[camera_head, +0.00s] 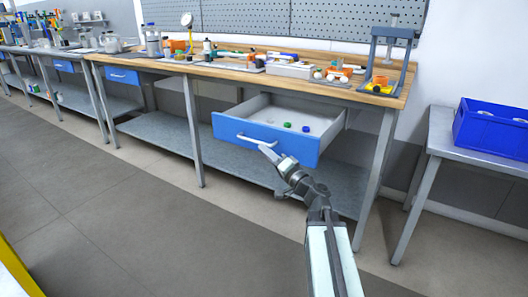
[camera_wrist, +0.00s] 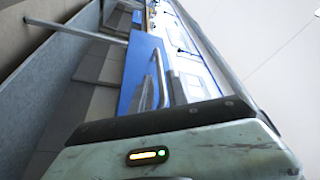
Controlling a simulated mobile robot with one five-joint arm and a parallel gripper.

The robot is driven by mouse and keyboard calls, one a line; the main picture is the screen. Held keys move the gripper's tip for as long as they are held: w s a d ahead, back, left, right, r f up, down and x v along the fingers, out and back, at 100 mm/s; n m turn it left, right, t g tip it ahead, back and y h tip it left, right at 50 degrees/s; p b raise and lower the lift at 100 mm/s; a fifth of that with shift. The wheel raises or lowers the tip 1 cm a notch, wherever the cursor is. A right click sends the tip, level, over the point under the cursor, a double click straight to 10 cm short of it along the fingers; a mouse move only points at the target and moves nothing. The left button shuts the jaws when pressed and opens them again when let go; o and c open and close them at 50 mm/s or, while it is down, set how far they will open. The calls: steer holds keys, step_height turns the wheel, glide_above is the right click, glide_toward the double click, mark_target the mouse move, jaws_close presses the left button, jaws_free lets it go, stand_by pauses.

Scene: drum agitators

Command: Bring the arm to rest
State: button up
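My gripper (camera_head: 277,158) is at the front of an open drawer, close to the right end of its pale bar handle (camera_head: 250,139). Whether it touches the handle is unclear. The drawer's blue front (camera_head: 290,147) is pulled well out from under the wooden workbench (camera_head: 230,72). The wrist view is tilted and shows the blue front (camera_wrist: 146,58) and the handle (camera_wrist: 160,78) beyond my wrist housing. My fingers are too small in the head view to read as open or shut. My arm reaches up from the bottom of the head view.
Small green and blue items (camera_head: 287,125) lie in the drawer. The bench top holds tools, trays and a press frame (camera_head: 388,58). A blue crate (camera_head: 490,128) stands on a side table (camera_head: 440,135) at right. The grey floor (camera_head: 130,225) at left is clear.

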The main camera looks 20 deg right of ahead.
steer(key=shift+s+d, duration=0.15)
steer(key=a+n+g+y, duration=0.1)
steer(key=a+y, duration=0.1)
steer(key=a, duration=0.6)
steer(key=s+a+f+n+g+y+p, duration=0.1)
steer(key=s+a+f+n+g, duration=0.3)
steer(key=a+f, duration=0.4)
steer(key=s+a+f+n+g+p, duration=0.15)
steer(key=a+f+n+g, duration=0.4)
steer(key=a, duration=0.55)
steer(key=s+d+f+g+h, duration=0.1)
steer(key=s+f+g+h, duration=0.25)
steer(key=s+f, duration=0.35)
steer(key=s+d+f+m+g+h, duration=0.1)
steer(key=s+d+f+g+h, duration=0.15)
steer(key=d, duration=0.35)
steer(key=s+d+f+m+g+h, duration=0.1)
steer(key=s+d+f+g+h, duration=0.1)
steer(key=s+d+f+h, duration=0.35)
step_height(320, 180, up, 39)
steer(key=d+y+p, duration=0.1)
steer(key=p, duration=3.6)
steer(key=shift+w+m, duration=0.35)
steer(key=shift+m, duration=0.1)
